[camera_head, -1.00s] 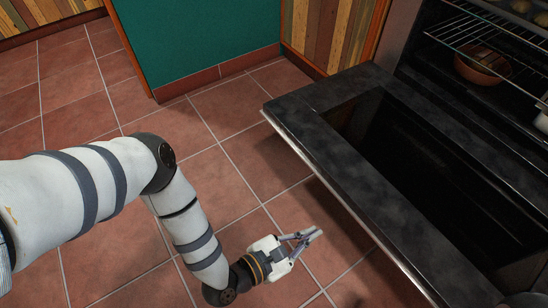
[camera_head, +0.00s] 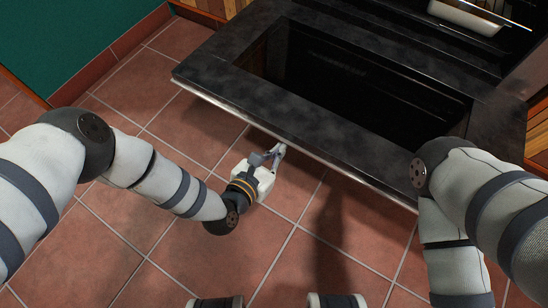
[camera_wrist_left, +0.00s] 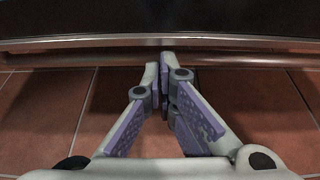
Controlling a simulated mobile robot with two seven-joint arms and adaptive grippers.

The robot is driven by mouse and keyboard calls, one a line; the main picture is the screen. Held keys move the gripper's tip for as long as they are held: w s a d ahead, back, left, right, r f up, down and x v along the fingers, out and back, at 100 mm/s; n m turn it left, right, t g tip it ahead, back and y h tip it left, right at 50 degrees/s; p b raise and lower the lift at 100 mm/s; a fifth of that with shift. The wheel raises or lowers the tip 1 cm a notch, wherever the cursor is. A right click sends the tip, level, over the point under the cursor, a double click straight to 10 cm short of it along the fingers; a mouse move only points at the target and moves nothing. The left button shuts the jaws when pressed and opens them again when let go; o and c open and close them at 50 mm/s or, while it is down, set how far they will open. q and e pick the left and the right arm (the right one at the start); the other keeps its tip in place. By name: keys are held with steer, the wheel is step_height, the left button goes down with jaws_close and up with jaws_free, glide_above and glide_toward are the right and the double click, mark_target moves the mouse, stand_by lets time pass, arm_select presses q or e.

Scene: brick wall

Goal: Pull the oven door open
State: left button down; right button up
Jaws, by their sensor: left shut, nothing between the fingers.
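The oven door (camera_head: 219,73) is dark, with a wide window (camera_head: 350,75). It is swung down and lies open in front of the oven. A metal bar (camera_wrist_left: 240,60) runs along its outer edge in the left wrist view. My left gripper (camera_head: 275,152) is shut and empty, low beside that outer edge. In the left wrist view, its fingertips (camera_wrist_left: 160,75) meet just in front of the bar; I cannot tell whether they touch it. My right arm comes in from the right, over the door's right end, and its gripper is out of view.
The oven cavity, with a wire rack (camera_head: 480,12) and a white dish (camera_head: 466,17), is at the top right. A teal panel (camera_head: 60,40) stands at the upper left. Tiled floor (camera_head: 160,240) is clear in front of the door.

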mark_target(288, 125)
arm_select(q)
steer(key=shift+r, duration=0.15)
arm_select(e)
steer(key=shift+w, duration=0.1)
arm_select(q)
steer(key=shift+g+y, duration=0.4)
steer(key=shift+g, duration=0.2)
steer(key=r+p, duration=0.1)
steer(key=r, duration=0.1)
steer(key=r+p, duration=0.2)
steer(key=r, duration=0.1)
steer(key=r+p, duration=0.2)
steer(key=r, duration=0.1)
steer(key=shift+w+d, duration=0.1)
steer(key=shift+w, duration=0.25)
steer(key=shift+r+p, duration=0.25)
steer(key=shift+p, duration=0.2)
steer(key=shift+f, duration=0.1)
arm_select(e)
steer(key=shift+t, duration=0.6)
steer(key=r, duration=0.1)
steer(key=w+r, duration=0.1)
steer(key=r, duration=0.1)
steer(key=w+r, duration=0.1)
steer(key=shift+r, duration=0.2)
arm_select(q)
steer(key=shift+d+f, duration=0.1)
steer(key=shift+f, duration=0.05)
